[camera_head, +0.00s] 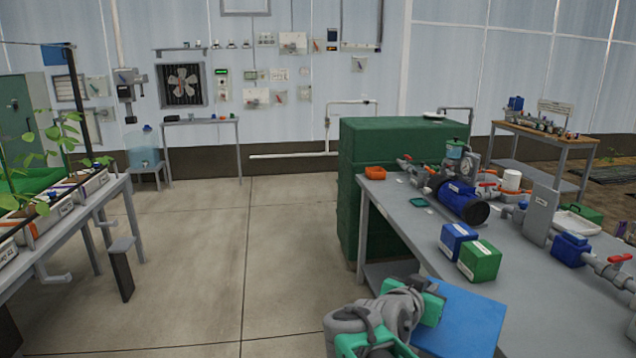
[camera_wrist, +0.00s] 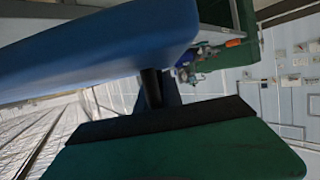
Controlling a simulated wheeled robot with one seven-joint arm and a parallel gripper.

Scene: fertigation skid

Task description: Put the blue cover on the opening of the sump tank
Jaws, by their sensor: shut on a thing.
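The blue cover (camera_head: 462,318) is a flat blue panel at the bottom of the head view, beside the near edge of the grey workbench. My gripper (camera_head: 432,302), grey with green parts, is shut on it at its left side. In the wrist view the blue cover (camera_wrist: 95,50) fills the upper left, close to the camera. A green finger with a dark edge (camera_wrist: 190,145) lies below it, with a short dark post between them. The exact grip contact is hidden. I cannot make out the sump tank's opening in either view.
The grey workbench (camera_head: 425,233) at right carries a blue pump (camera_head: 461,201), a blue box (camera_head: 458,240), a green box (camera_head: 480,261) and pipework. A tall dark green block (camera_head: 385,150) stands behind it. A plant bench (camera_head: 95,210) is at left. The concrete floor (camera_head: 215,260) between is clear.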

